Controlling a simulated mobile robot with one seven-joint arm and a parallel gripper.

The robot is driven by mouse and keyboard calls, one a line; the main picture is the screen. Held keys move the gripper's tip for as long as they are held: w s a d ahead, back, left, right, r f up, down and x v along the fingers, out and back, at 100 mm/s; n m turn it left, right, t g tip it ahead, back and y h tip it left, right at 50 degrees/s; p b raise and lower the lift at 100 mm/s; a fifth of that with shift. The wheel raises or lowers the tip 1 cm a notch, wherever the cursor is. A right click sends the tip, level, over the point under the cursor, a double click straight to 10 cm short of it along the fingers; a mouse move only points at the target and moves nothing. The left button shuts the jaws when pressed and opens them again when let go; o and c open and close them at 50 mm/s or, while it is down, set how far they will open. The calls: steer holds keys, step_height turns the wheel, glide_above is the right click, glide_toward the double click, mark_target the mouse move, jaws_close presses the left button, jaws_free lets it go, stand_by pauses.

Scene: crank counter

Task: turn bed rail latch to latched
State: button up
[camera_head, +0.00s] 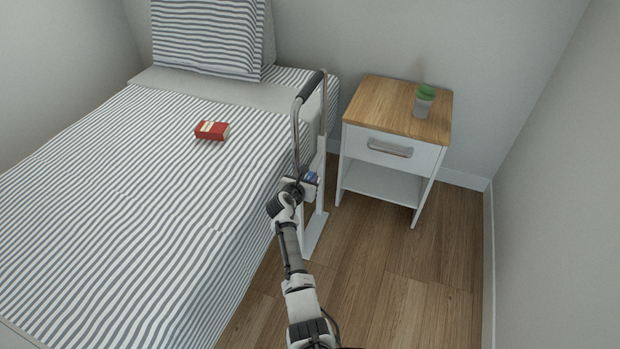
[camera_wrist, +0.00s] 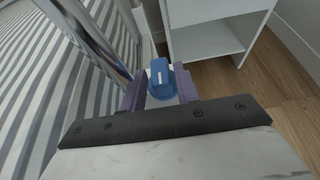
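The bed rail latch is a blue knob (camera_wrist: 160,78) with a pale mark on its face, seen in the wrist view. In the head view a small patch of blue (camera_head: 312,176) shows low on the grey bed rail (camera_head: 297,125), just beyond my wrist. My gripper (camera_wrist: 160,88) is at the latch, with its two purple fingers apart, one on each side of the knob. The fingers lie very close to the knob's sides; I cannot tell whether they press on it. In the head view my wrist hides most of the latch.
The bed with striped covers (camera_head: 120,190) is left of the rail, with a red box (camera_head: 212,131) on it. A white nightstand (camera_head: 395,140) with a wooden top stands close on the right and holds a potted plant (camera_head: 424,100). Wooden floor (camera_head: 400,270) is clear in front.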

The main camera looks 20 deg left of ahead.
steer(key=shift+x, duration=1.3)
jaws_close()
steer(key=shift+a+f+h+b, duration=0.1)
steer(key=shift+h+b, duration=0.2)
steer(key=shift+b, duration=0.25)
steer(key=shift+m+h+b, duration=0.7)
steer(key=shift+m+b, duration=0.05)
steer(key=shift+m, duration=0.05)
steer(key=shift+m+g+h+b, duration=0.3)
steer(key=shift+m+h+b, duration=0.1)
steer(key=shift+m+h, duration=0.35)
jaws_free()
